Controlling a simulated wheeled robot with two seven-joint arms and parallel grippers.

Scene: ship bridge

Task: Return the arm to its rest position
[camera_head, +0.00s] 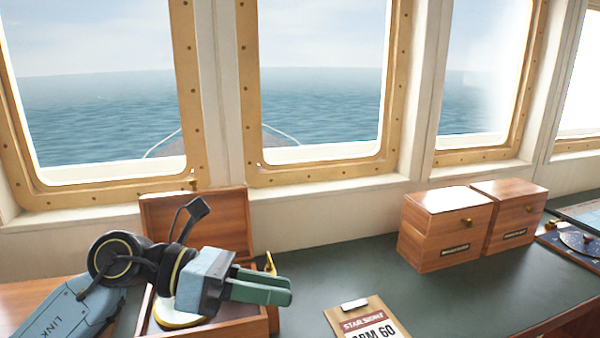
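My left arm comes in from the lower left. My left gripper (290,289) points right, above the front of an open wooden box (273,318). Its two green fingers lie close together side by side, and nothing shows between them. The gripper and wrist hide much of the box's inside. The box's lid (222,215) stands up at the back. A round white piece with a gold rim (180,318) shows in the box below the wrist. My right gripper is not in view.
A clipboard (367,322) with a printed sheet lies right of the box. Two wooden drawer boxes (447,237) (515,218) stand on the dark green desk top (345,268). A chart with an instrument (580,242) lies at the far right. Windows line the back wall.

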